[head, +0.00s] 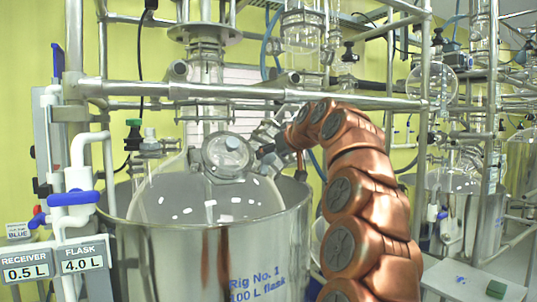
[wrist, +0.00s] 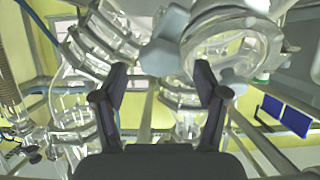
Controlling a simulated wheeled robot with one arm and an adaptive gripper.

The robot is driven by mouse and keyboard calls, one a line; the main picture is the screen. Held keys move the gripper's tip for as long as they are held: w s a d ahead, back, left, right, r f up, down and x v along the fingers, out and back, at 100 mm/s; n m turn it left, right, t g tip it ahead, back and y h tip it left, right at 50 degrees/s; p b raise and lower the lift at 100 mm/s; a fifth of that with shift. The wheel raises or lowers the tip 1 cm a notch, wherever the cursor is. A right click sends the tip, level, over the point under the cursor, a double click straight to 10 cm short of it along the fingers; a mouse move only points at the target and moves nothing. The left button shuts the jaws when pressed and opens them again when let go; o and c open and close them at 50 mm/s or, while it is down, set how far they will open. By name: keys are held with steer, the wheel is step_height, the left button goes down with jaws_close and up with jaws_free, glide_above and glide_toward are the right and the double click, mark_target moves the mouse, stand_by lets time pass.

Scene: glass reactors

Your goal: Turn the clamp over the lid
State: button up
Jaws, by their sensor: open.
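The round lid (head: 228,157) sits on the angled side neck of the big glass flask (head: 165,195), with a grey rim and a small grey knob-like part on it. A clear round glass opening or lid (wrist: 232,48) shows at upper right in the wrist view. A pale grey piece (wrist: 165,50), which looks like the clamp, stands at its left side. Whether the clamp lies across the lid I cannot tell. My gripper (wrist: 162,88) is open and empty, its dark fingers apart below the pale piece. In the head view it is just right of the lid, partly hidden by glassware.
The flask stands in a steel vessel (head: 190,250) marked Rig No. 1. A horizontal steel rail (head: 270,95) crosses above the lid. A valve with a blue handle (head: 73,198) is at left. Glass tubes and rods crowd the space around my gripper.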

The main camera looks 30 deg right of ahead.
mark_target(269, 155)
steer(key=shift+p+x, duration=0.35)
steer(key=shift+x, duration=1.25)
steer(key=c, duration=1.1)
steer(key=shift+c, duration=0.2)
